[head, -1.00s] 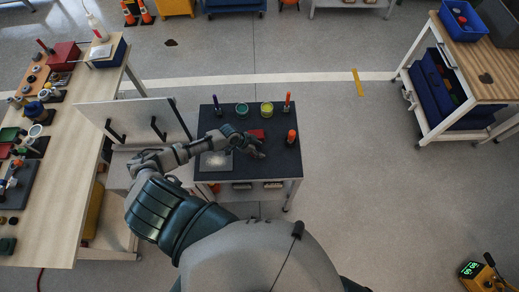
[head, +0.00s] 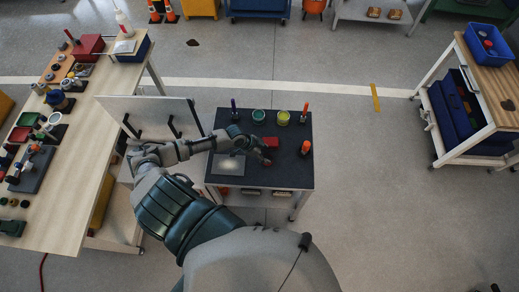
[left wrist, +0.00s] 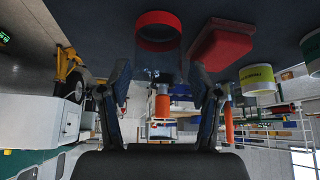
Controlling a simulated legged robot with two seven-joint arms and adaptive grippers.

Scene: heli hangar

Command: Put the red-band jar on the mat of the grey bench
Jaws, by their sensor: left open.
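The red-band jar (left wrist: 157,34) is see-through with a wide red band. In the left wrist view it shows at the top, between and beyond the fingers of my open left gripper (left wrist: 160,82). No finger visibly touches it. In the head view my left gripper (head: 262,156) is over the right half of the dark-topped grey bench (head: 288,172). A bit of red (head: 267,163) at its tip is probably the jar, mostly hidden by the hand. My right gripper is out of view.
A red box (head: 271,142) is close beside the gripper. An upright pale panel (head: 150,116) borders the bench's left side. A cluttered wooden workbench (head: 75,210) is farther left.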

